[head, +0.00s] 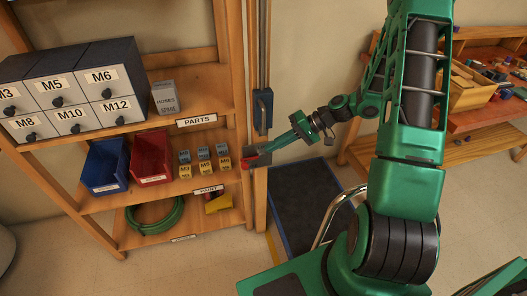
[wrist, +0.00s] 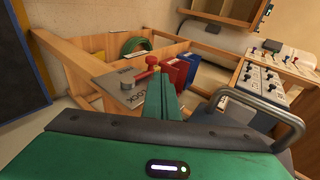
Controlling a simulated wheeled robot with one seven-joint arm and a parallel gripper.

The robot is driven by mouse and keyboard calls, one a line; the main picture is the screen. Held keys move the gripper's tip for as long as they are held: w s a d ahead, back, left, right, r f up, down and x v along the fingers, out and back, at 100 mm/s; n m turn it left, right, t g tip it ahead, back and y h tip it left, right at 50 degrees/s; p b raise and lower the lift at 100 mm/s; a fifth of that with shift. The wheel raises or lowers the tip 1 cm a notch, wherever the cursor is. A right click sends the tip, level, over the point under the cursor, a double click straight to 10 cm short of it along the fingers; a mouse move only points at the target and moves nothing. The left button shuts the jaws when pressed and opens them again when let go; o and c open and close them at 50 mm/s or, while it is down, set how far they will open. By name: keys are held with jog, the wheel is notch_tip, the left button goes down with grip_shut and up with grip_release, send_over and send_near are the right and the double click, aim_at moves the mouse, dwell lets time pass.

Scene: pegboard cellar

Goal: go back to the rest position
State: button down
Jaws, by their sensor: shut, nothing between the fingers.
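My gripper (head: 264,153) is at the end of my green arm, which reaches left toward the wooden shelf's right post. In the wrist view my green fingers (wrist: 160,92) are together with nothing between them. Just beyond the fingertips is a red handle (wrist: 152,61) with a round knob, on a grey plate (wrist: 115,80) with lettering that seems to include "LOCK". In the head view the red handle (head: 249,161) shows beside the fingertips. I cannot tell whether the fingers touch it.
The shelf holds labelled drawers (head: 70,90), a blue bin (head: 105,165), a red bin (head: 151,158), small labelled blocks and a green hose (head: 155,216). A dark blue handle (head: 263,110) is on the post. A dark mat (head: 305,200) lies on the floor. A cluttered workbench (head: 480,115) stands right.

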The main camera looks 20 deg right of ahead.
jog(key=s+d+r+m+g+h, duration=0.1)
jog(key=s+d+r+h, duration=0.2)
jog(key=s+r, duration=0.3)
jog(key=s+d+r+m+g+h, duration=0.1)
jog(key=s+d+r+h, duration=0.3)
jog(key=s, duration=1)
jog(key=s+d+r+m+g+h, duration=0.1)
jog(key=s+d+r+m+h, duration=0.1)
jog(key=s+r, duration=0.7)
jog(key=shift+s+d+r+h, duration=0.25)
jog(key=shift+s+d+h, duration=0.45)
jog(key=shift+d, duration=0.45)
jog(key=shift+w, duration=0.1)
jog(key=shift+w+f, duration=0.25)
jog(key=shift+w, duration=0.35)
